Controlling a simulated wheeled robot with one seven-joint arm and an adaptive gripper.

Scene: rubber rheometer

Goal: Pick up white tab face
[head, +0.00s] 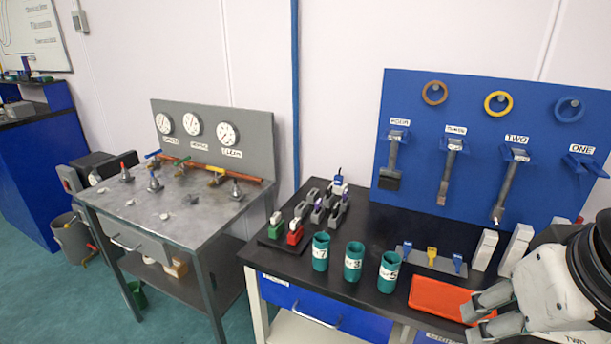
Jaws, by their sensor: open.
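No single thing stands out clearly as the white tab face. White upright blocks (485,250) stand on the black bench, left of my arm. Small blocks with pale tops, one green (276,228) and one red (295,233), sit at the bench's left end. My gripper (474,322) is at the lower right, its fingers apart and pointing left, over or beside the right part of the orange tray (432,296). I see nothing between the fingers. My arm hides the bench's right end.
Teal numbered cups (354,262) stand along the bench's front edge. Behind the tray is a grey holder with blue and yellow pieces (432,255). A blue board (420,105) with hung tools rises behind. A grey gauge table (180,215) stands left.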

